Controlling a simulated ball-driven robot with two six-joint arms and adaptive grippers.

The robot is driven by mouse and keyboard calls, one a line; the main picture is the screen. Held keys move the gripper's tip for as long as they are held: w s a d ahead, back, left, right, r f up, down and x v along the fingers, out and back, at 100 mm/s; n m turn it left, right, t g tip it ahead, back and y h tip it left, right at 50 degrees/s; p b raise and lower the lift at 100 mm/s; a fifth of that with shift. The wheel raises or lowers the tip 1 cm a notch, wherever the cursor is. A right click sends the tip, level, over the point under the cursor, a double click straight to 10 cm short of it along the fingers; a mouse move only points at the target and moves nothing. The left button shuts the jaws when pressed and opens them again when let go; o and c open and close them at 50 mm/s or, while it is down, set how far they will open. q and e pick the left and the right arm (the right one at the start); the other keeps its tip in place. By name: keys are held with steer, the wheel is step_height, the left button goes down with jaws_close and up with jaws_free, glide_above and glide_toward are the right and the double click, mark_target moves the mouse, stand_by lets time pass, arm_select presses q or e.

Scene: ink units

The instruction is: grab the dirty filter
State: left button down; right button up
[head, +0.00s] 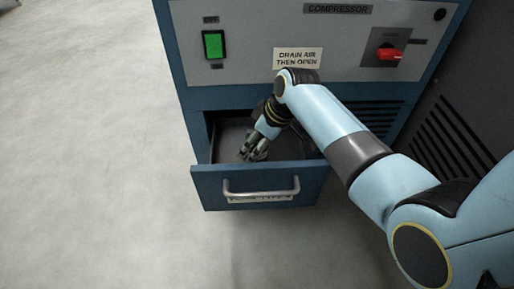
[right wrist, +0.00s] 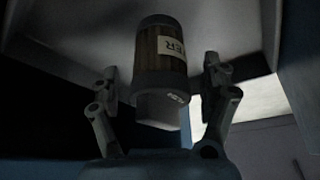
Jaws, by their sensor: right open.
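The filter (right wrist: 160,52) shows in the right wrist view as a brown pleated cylinder with dark grey end caps. It has a pale label, partly cut off, ending in "ER", and a light block-like part at its near end. My right gripper (right wrist: 161,92) is open, with one finger on each side of the filter's near end and gaps showing. In the head view my right gripper (head: 252,151) reaches down into the open blue drawer (head: 208,190); I cannot make out the filter there. My left gripper is not in view.
The drawer juts from the blue compressor cabinet (head: 185,62), its metal handle (head: 262,194) in front. The panel above has a green switch (head: 213,44), a red knob (head: 390,54) and a "drain air then open" sign (head: 290,57).

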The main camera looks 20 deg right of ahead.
steer(key=shift+c, duration=0.3)
steer(key=c, duration=1.3)
steer(key=shift+r, duration=0.1)
